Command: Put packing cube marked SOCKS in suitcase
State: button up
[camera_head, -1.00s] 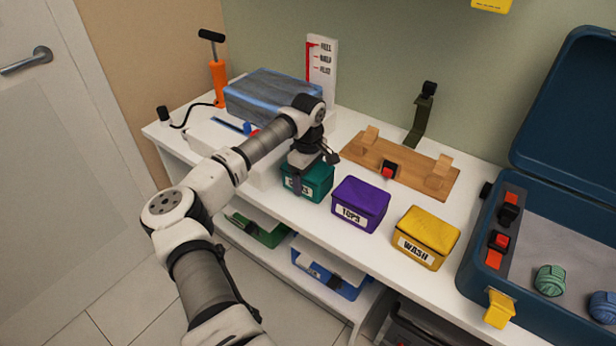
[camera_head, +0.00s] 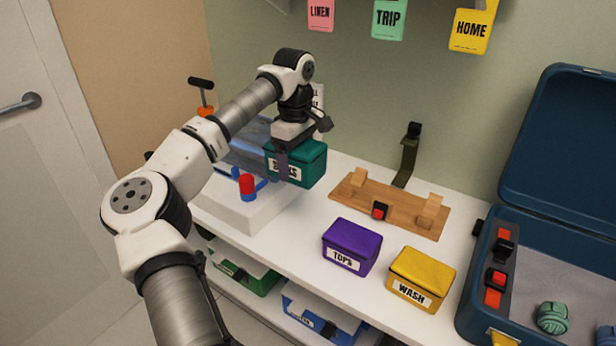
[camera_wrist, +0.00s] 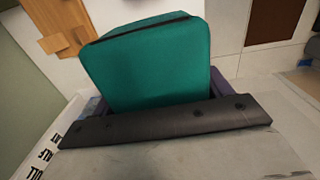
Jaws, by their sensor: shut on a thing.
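My gripper (camera_head: 292,158) is shut on a teal packing cube (camera_head: 312,163) and holds it up above the shelf top. The cube's white label is partly covered by a gripper finger, so its word cannot be fully read. In the wrist view the teal cube (camera_wrist: 150,62) fills the middle, between the fingers. The open blue suitcase (camera_head: 468,303) stands at the right end of the shelf top, with its lid raised against the wall. A green rolled item (camera_head: 552,317) lies inside it on the grey lining, with much bare lining around.
A purple cube marked TOPS (camera_head: 352,246) and a yellow cube marked WASH (camera_head: 421,279) stand between my gripper and the suitcase. A wooden rack (camera_head: 395,208) lies behind them. A white device with a red knob (camera_head: 247,185) stands left. Tags hang above.

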aim_at(593, 298)
jog(key=z, duration=0.4)
jog(key=j+z, duration=0.15)
jog(key=z, duration=0.3)
jog(key=j+z, duration=0.1)
jog(key=z, duration=0.3)
